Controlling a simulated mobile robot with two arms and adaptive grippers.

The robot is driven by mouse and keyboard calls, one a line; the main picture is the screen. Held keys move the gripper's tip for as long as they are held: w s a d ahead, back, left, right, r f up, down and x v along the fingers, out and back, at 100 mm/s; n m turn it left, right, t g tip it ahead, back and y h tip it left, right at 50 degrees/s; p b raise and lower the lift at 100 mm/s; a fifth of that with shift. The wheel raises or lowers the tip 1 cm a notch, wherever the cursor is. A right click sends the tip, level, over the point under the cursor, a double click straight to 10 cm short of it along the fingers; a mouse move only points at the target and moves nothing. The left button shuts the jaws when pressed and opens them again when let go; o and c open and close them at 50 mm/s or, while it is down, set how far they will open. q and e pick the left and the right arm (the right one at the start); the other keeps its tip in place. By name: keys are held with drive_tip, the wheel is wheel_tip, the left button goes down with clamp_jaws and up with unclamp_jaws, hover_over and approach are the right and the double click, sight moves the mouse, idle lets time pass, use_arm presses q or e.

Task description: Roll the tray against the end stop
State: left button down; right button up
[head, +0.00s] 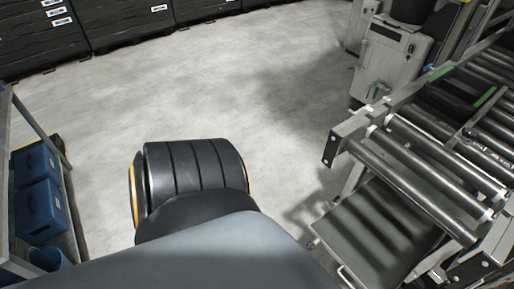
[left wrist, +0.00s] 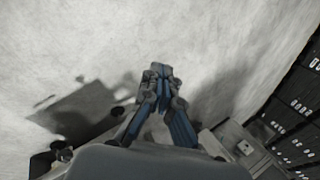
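The roller conveyor (head: 420,165) stands at the right of the head view, with bare metal rollers at its near end and a grey side rail. I cannot make out a tray on the rollers that show, and I cannot pick out the end stop. My left gripper (left wrist: 160,69) shows in the left wrist view, its blue-padded fingers brought together at the tips with nothing between them. It is over bare floor, away from the conveyor rollers. My right gripper is in neither view.
A grey machine (head: 392,62) stands behind the conveyor. Blue bins (head: 38,207) sit on a rack at the left. Black cabinets (head: 125,22) line the back. The pale floor (head: 270,90) between is clear.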

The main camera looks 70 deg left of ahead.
use_arm(q)
drive_tip(key=s+d+f+h, duration=0.1)
drive_tip(key=d+f+h, duration=0.1)
drive_tip(key=d, duration=1.1)
drive_tip(key=s+d+f+n+h, duration=0.1)
drive_tip(key=d+f, duration=0.4)
drive_tip(key=d, duration=0.8)
drive_tip(key=s+d+f+h, duration=0.2)
drive_tip(key=d+f, duration=0.2)
drive_tip(key=d, duration=1)
drive_tip(key=shift+s+n+g+h, duration=0.2)
drive_tip(key=shift+n+g+h, duration=0.1)
